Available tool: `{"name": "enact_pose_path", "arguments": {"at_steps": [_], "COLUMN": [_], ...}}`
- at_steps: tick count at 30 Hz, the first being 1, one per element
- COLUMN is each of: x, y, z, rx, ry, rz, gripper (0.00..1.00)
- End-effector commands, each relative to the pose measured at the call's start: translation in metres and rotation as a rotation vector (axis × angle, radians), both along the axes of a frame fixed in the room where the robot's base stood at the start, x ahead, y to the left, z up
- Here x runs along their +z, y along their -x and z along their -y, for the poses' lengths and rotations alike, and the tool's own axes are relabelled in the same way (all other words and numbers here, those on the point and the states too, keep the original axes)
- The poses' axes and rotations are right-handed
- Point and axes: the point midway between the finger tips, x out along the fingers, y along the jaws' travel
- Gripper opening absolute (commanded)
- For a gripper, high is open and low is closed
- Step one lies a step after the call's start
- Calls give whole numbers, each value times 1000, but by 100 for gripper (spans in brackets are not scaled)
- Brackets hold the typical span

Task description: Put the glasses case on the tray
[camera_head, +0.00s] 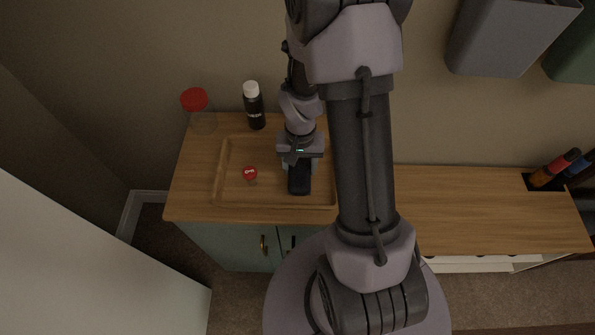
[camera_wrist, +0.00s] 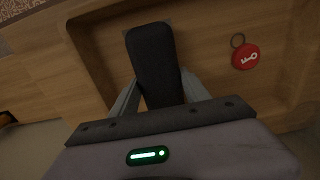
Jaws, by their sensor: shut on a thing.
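The glasses case (camera_head: 299,183) is a dark, rounded, oblong case. In the wrist view the case (camera_wrist: 152,58) reaches out from between my two fingers. My gripper (camera_head: 299,166) is shut on it and points down over the tray. The wooden tray (camera_head: 221,171) has a raised rim and lies on the cabinet top; its rim also shows in the wrist view (camera_wrist: 88,62). The case is over the tray's floor; I cannot tell whether it touches the floor. My gripper and arm hide part of the tray's right side.
A red key tag (camera_head: 250,173) with a ring lies in the tray, left of the case; the tag also shows in the wrist view (camera_wrist: 245,56). A dark bottle with a white cap (camera_head: 254,106) and a red-lidded clear jar (camera_head: 196,110) stand behind the tray. The cabinet top at right is mostly clear.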

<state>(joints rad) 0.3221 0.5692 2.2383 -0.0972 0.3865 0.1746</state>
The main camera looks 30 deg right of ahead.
Motion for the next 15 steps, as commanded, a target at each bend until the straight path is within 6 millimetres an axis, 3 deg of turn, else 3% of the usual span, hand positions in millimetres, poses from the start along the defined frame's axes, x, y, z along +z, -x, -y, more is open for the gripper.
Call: {"name": "enact_pose_path", "arguments": {"at_steps": [2, 11, 12, 15], "x": [-17, -18, -18, -17], "y": [0, 0, 0, 0], "z": [0, 0, 0, 0], "rx": [1, 1, 1, 1], "ry": [-1, 0, 0, 0], "rz": [-1, 0, 0, 0], "gripper": [12, 12, 56, 76]}}
